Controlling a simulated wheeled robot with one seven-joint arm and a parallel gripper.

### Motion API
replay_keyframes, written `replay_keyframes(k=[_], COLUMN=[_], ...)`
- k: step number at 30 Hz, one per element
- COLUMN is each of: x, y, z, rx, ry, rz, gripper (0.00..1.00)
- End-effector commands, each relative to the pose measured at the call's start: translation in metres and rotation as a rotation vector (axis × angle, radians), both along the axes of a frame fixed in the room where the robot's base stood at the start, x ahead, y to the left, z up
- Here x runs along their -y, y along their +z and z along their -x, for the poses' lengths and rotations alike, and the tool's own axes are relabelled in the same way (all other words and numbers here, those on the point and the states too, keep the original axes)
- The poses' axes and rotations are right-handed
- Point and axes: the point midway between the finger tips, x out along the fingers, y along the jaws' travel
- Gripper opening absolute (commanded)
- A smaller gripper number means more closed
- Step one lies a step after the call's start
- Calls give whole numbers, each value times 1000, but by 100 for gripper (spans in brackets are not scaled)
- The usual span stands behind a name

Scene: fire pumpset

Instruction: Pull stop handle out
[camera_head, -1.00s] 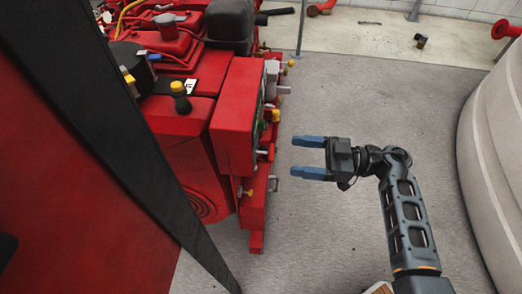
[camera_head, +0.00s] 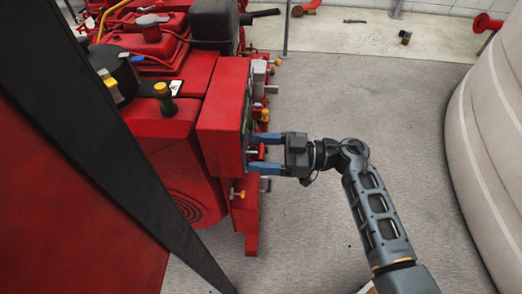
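My gripper (camera_head: 252,153) has two blue fingers. They are apart, one above the other in the picture, with their tips at the right side of the red panel box (camera_head: 222,117) on the pump engine. A small handle with a thin bar (camera_head: 257,153) shows in the gap between the fingers. I cannot tell whether it is the stop handle or whether the fingers touch it. The panel's face is turned away and mostly hidden.
Several small valves and yellow knobs (camera_head: 275,62) stick out along the engine's right side. A dark slanted post (camera_head: 130,150) and red panel stand at the left. A large pale rounded tank (camera_head: 492,150) is at the right. Grey floor (camera_head: 400,110) between is clear.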

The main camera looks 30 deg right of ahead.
Motion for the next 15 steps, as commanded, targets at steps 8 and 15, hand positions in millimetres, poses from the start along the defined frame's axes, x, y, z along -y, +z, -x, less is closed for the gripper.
replay_keyframes(k=[8,15], x=[0,0], y=[0,0], z=[0,0], rx=[0,0], ry=[0,0], rz=[0,0], gripper=[48,25])
